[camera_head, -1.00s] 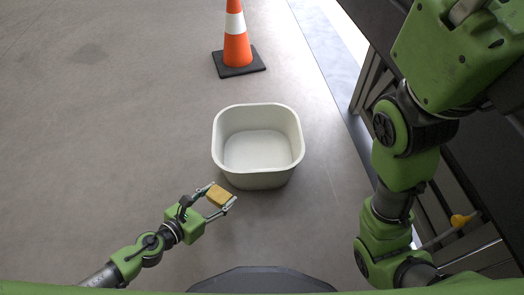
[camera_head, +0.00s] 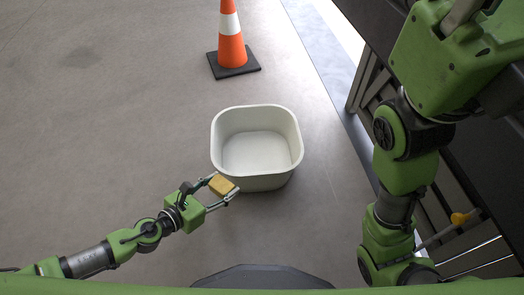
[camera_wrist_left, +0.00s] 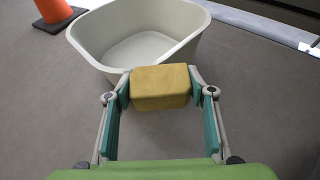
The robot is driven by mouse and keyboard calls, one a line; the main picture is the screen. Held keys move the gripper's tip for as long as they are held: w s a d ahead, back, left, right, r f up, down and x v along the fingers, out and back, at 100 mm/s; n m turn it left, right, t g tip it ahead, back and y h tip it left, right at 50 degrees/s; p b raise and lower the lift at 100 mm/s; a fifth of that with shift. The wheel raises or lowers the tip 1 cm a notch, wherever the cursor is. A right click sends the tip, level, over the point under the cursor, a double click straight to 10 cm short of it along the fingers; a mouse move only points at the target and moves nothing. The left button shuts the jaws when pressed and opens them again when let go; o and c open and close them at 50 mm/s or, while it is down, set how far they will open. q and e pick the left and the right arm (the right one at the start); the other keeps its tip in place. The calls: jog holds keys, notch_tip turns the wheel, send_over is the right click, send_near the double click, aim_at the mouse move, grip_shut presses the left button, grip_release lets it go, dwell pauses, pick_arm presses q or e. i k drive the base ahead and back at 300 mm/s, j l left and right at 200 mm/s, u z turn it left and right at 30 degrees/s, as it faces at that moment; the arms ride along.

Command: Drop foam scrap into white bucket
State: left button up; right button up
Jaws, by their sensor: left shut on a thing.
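The foam scrap (camera_head: 222,185) is a small yellow block. My left gripper (camera_head: 223,187) is shut on it, with one finger at each side. In the left wrist view the foam scrap (camera_wrist_left: 160,87) sits between the fingertips of the left gripper (camera_wrist_left: 160,90). The white bucket (camera_head: 257,182) stands on the floor, open at the top and empty. In the head view the foam overlaps the bucket's near left outer side. The bucket also shows behind the foam in the left wrist view (camera_wrist_left: 95,59). My right gripper is out of view; only my right arm shows.
An orange and white traffic cone (camera_head: 232,50) stands on a black base behind the bucket. A dark structure with metal bars (camera_head: 445,215) lies along the right side. The grey floor (camera_head: 100,120) left of the bucket is clear.

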aim_at(270, 155)
jog(key=i+j+z, duration=0.8)
jog(key=k+l, duration=0.05)
jog(key=k, duration=0.05)
